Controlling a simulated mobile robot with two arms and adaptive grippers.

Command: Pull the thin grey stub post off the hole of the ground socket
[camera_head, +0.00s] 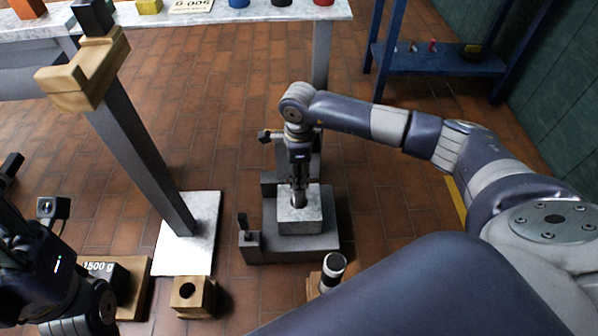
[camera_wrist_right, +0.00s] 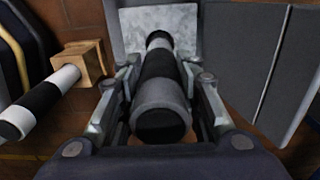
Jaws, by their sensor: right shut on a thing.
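The ground socket is a pale grey block (camera_head: 312,222) on a dark grey base, in the middle of the head view. Its pale top (camera_wrist_right: 185,20) also shows in the right wrist view. The thin grey stub post (camera_wrist_right: 160,92), with dark bands, stands at the socket, its far end at a dark ring where the hole is. How deep it sits cannot be told. My right gripper (camera_head: 299,182) points down over the socket and is shut on the post, a finger on each side. My left gripper (camera_head: 35,215) is at the far left, away from the socket; its jaws are unclear.
A black-and-white striped post (camera_head: 333,266) stands in a wooden block just in front of the socket. A wooden block with a hole (camera_head: 192,296) and a 1500 g weight (camera_head: 103,280) are left. A tall grey mast (camera_head: 140,150) on a white plate stands left. A blue shelf (camera_head: 440,62) is behind right.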

